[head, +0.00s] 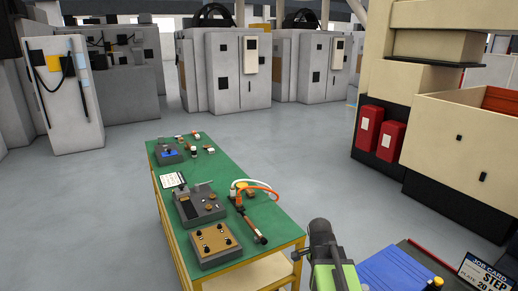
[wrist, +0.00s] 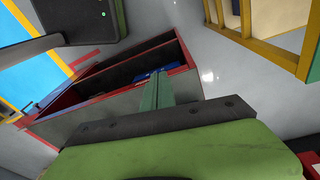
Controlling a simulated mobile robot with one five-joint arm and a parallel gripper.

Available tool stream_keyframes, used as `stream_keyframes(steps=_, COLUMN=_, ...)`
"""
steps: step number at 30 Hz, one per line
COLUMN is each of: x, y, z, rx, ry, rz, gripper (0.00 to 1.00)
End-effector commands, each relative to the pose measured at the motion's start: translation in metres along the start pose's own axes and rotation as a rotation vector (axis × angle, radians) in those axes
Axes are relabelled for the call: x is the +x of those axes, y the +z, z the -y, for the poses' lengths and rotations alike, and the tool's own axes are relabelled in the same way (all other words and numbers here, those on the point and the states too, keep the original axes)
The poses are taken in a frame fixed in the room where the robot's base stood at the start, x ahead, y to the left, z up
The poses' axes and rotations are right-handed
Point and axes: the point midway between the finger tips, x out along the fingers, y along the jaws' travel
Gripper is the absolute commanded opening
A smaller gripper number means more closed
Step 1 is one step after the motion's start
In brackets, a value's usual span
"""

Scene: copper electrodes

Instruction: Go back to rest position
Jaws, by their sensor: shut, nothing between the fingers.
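My gripper (wrist: 158,82) shows in the wrist view as narrow green fingers beyond a dark bar. It is shut and empty, above a red-edged grey open box (wrist: 110,118) with dark compartments. In the head view, my dark and green arm is at the bottom, right of the green-topped table (head: 230,170); the fingertips cannot be made out there. On the table are a grey fixture (head: 198,207) with small copper-coloured pieces and a grey block with a tan plate (head: 212,240) and black knobs.
An orange and white hose-like tool (head: 250,215) lies on the table's right side. A blue pad (head: 398,270) and a job card (head: 486,275) are at bottom right. A cream machine (head: 460,140) with red boxes (head: 380,133) stands right. Grey floor is open left of the table.

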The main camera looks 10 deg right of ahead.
Motion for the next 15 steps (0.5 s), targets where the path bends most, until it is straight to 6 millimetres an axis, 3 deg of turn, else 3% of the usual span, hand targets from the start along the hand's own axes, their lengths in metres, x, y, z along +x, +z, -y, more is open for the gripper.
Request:
stream_keyframes(steps=1, x=0.002, y=0.032, z=0.007, rx=-0.138, ry=-0.012, rz=0.009, gripper=0.00)
stream_keyframes(steps=3, x=0.001, y=0.072, z=0.014, rx=-0.362, ry=-0.032, rz=0.024, gripper=0.00)
stream_keyframes(steps=6, x=-0.002, y=0.108, z=0.016, rx=-0.660, ry=-0.060, rz=0.044, gripper=0.00)
stream_keyframes(steps=15, x=-0.004, y=0.123, z=0.013, rx=-1.271, ry=-0.127, rz=0.061, gripper=0.00)
